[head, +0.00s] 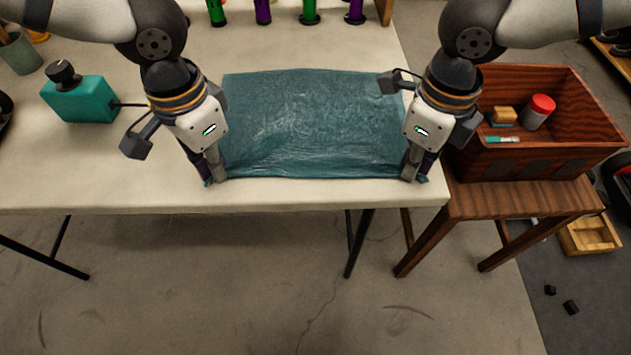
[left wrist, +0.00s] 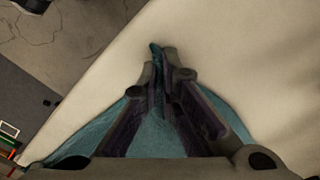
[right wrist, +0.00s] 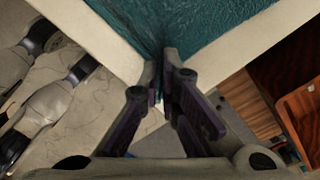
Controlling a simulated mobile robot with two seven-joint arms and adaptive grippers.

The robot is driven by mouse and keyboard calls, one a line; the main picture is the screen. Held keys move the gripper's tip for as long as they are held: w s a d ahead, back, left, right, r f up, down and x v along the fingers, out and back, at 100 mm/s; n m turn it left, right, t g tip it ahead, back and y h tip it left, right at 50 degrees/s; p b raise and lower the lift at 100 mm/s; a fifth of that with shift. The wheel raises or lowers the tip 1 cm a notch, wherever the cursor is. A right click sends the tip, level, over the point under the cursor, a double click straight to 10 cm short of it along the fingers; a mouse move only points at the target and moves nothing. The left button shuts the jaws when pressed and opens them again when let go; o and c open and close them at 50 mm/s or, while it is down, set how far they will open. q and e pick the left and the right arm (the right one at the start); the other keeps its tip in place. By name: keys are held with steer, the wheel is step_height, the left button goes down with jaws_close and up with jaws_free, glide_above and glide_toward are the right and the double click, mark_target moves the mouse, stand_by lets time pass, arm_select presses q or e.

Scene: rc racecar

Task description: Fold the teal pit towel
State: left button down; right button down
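The teal pit towel (head: 310,120) lies spread flat on the white table, with its near edge close to the table's front edge. My left gripper (head: 215,178) is at the towel's near left corner. In the left wrist view its fingers (left wrist: 160,60) are closed together with a bit of teal cloth pinched between them and poking out past the tips. My right gripper (head: 411,177) is at the near right corner. In the right wrist view its fingers (right wrist: 161,65) are closed together at the towel's corner, with teal cloth (right wrist: 200,25) running up to the tips.
A teal bottle (head: 80,100) with a black cap stands left of the towel. Green and purple shock absorbers (head: 310,12) stand at the back. A wooden box (head: 548,160) holding a red-capped jar (head: 538,110) sits on a stool (head: 500,200) at the right. Table space is clear behind the towel.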

arm_select(q)
steer(key=shift+s+a+f, duration=0.15)
steer(key=shift+s+f, duration=0.05)
arm_select(e)
steer(key=shift+s+d+f, duration=0.1)
steer(key=shift+s+d, duration=0.05)
